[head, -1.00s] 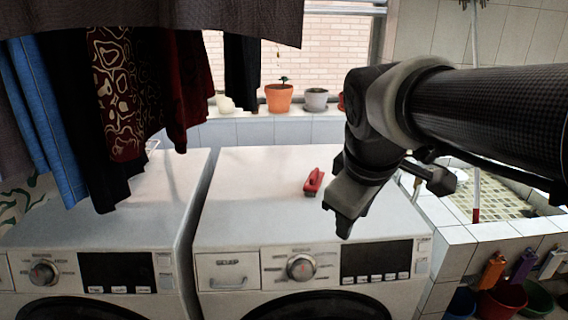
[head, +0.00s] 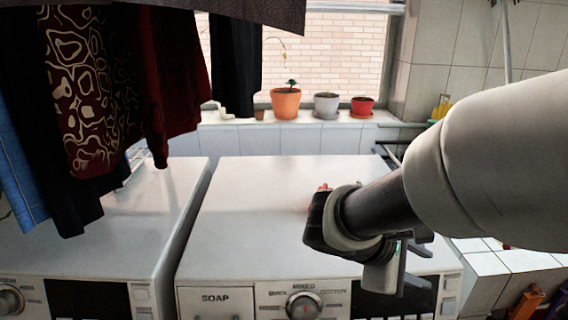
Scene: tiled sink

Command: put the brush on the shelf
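The red brush (head: 324,187) lies on the white top of the right washing machine. Only a small red bit of it shows now, behind my wrist. My gripper (head: 398,284) hangs over the front right of that machine, in front of and to the right of the brush, apart from it. I see nothing held in it, but its finger gap is not clear from this side. A white tiled ledge (head: 235,117) runs under the window; no other shelf is plain in view.
An orange pot (head: 285,103), a grey pot (head: 326,105) and a red pot (head: 362,106) stand on the ledge. Clothes (head: 85,90) hang at the upper left. The left machine (head: 150,210) and much of the right machine's top (head: 245,205) are clear.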

